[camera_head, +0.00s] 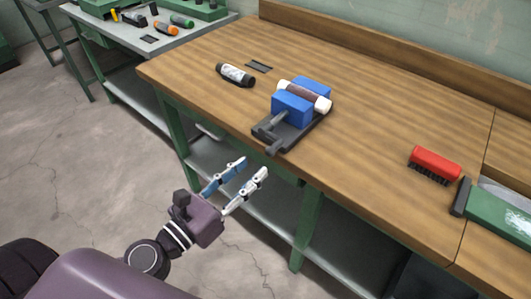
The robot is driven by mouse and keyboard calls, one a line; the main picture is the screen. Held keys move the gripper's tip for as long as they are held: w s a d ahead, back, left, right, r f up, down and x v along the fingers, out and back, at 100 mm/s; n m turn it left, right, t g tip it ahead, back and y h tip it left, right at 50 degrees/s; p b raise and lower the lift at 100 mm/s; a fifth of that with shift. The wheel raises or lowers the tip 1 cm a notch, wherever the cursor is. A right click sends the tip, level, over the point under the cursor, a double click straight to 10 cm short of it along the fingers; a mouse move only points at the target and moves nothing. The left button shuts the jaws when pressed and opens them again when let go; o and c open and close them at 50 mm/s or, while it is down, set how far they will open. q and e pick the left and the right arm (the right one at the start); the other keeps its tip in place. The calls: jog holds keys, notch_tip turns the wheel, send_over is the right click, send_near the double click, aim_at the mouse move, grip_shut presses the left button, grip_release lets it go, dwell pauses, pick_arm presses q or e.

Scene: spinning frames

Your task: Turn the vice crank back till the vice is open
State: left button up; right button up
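The vice stands on the wooden bench, with two blue jaws (292,107) on a dark base (297,134). A cylinder (305,95) with white ends and a brown middle lies between the jaws; I cannot tell how tightly it is held. The grey crank (273,148) is at the vice's front end, by the bench's front edge. My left gripper (254,167) is open and empty, in front of the bench edge and a little below and left of the crank in the picture, apart from it. My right gripper is not in view.
On the bench (390,120) lie a dark bottle (235,75) with a pale label, a small black flat piece (259,66), a red brush (434,165) and a green box (500,218) at right. A grey side table (160,46) with tools stands at back left. Bench between vice and brush is clear.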

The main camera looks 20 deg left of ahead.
aim_at(266, 153)
pick_arm(q)
jog(key=shift+w+d+r+p, duration=0.2)
jog(key=shift+w+r+p, duration=0.1)
jog(key=shift+w+p, duration=0.15)
jog(key=p+x, duration=0.2)
jog(key=x, duration=0.3)
jog(key=shift+p, duration=0.35)
jog(key=shift+w+d+f, duration=0.1)
jog(key=shift+w+d, duration=0.05)
jog(key=shift+w, duration=0.25)
jog(key=shift+w+d+f, duration=0.1)
jog(key=shift+w+d, duration=0.1)
jog(key=shift+w, duration=0.2)
jog(key=shift+c, duration=0.6)
grip_shut()
